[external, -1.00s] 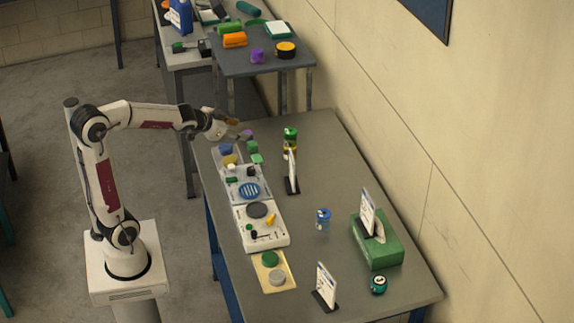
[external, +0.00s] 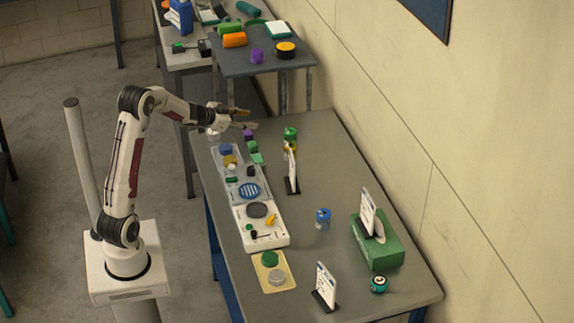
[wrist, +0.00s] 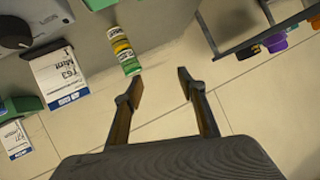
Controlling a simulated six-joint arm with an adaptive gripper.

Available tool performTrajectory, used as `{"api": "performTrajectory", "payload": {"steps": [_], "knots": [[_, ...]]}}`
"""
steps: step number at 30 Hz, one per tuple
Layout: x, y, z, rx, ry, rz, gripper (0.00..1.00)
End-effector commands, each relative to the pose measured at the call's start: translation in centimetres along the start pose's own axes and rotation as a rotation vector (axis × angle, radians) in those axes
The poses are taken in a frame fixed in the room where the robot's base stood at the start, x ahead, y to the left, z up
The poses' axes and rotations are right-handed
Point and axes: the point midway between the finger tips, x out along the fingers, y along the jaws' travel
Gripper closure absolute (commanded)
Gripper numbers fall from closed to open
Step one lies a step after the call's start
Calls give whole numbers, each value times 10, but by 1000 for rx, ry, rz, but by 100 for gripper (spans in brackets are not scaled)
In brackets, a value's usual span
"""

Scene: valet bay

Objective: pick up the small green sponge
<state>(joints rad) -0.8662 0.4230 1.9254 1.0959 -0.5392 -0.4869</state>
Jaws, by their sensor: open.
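Two small green blocks lie together at the far left part of the long grey table: a darker one (external: 252,146) and a lighter one (external: 257,158). I cannot tell for sure which is the sponge. My gripper (external: 247,118) is in the air at the table's far end, above them in the picture, with its fingers apart. In the wrist view its fingers (wrist: 158,86) are wide open with nothing between them. A green and yellow can (wrist: 122,50) shows just beyond the left finger there. A green patch at the top edge is cut off.
A purple block (external: 248,134) sits beside the green blocks. A white panel (external: 262,226) with dishes runs along the table's left. The can (external: 290,134) and a card stand (external: 292,172) are to the right. A smaller grey table (external: 262,66) with bright items stands behind.

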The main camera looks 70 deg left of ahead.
Motion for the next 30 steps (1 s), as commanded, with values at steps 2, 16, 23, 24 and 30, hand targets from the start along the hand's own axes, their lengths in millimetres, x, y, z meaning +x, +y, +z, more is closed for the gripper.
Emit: {"api": "performTrajectory", "payload": {"steps": [2,16,23,24,30], "knots": [[8,-9,18,-12,8,24,60],[24,-30,120,-108,74,217,60],[21,-30,149,-146,95,279,60],[20,-30,151,-149,97,284,60],[20,-29,155,-155,101,296,60]]}}
